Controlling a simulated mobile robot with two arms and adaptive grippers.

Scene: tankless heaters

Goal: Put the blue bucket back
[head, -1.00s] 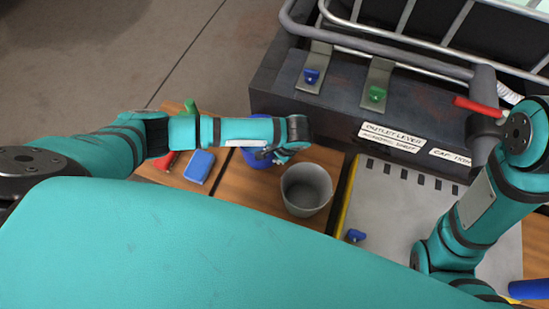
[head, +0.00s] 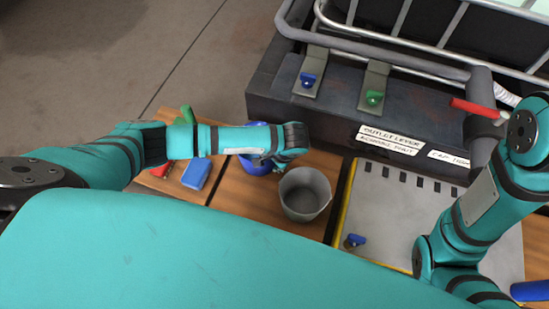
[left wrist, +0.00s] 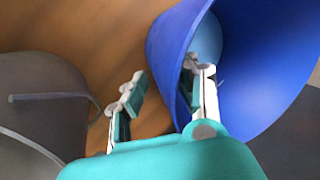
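The blue bucket (head: 257,167) stands on the wooden surface, mostly hidden behind my left forearm in the head view. In the left wrist view the blue bucket (left wrist: 265,85) fills the upper right, its rim facing the fingers. My left gripper (head: 262,162) is at the bucket's rim. In the left wrist view the left gripper (left wrist: 164,72) is open, with one finger outside the bucket and the other inside its mouth. The wall lies between them, with a gap on the outer finger's side. My right gripper is out of view.
A grey bucket (head: 305,196) stands close to the right of the blue one; its wall (left wrist: 45,95) shows in the left wrist view. A blue box (head: 196,174) lies to the left. The dark base with labels (head: 392,139) borders the surface behind.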

